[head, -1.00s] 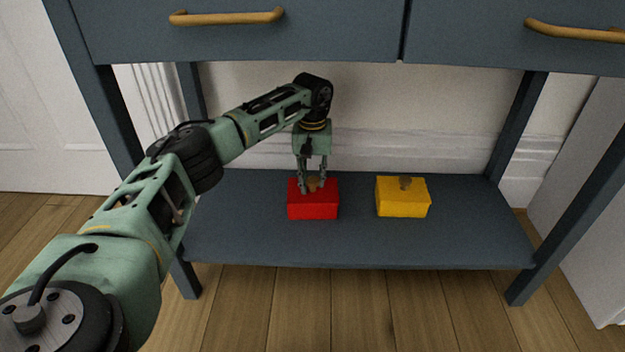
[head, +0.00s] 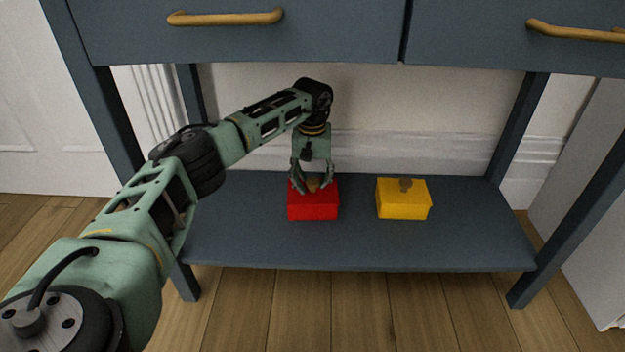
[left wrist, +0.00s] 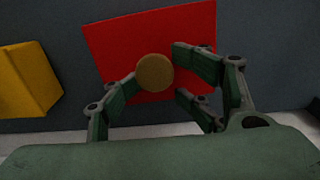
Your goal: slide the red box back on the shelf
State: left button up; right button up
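The red box (head: 313,209) sits on the blue-grey shelf (head: 345,245), toward the back. It has a round brown knob (head: 313,184) on top. My left gripper (head: 313,190) points down over the box, with its fingers around the knob. In the left wrist view the knob (left wrist: 155,72) lies between the curled fingertips (left wrist: 156,74), against the red box top (left wrist: 110,55). The fingertips are very close to the knob; I cannot tell whether they press on it. My right gripper is in neither view.
A yellow box (head: 402,203) with a knob stands to the right on the shelf, with a gap between the boxes. Drawers (head: 240,45) hang above the shelf, and legs (head: 575,205) stand at its sides. The shelf's front is clear.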

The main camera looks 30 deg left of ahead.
pick_arm(q)
jog(key=shift+s+a+f, duration=0.1)
jog(key=shift+s, duration=0.05)
notch_tip(320, 180, up, 8)
jog(key=shift+r, duration=0.1)
dwell(0.4)
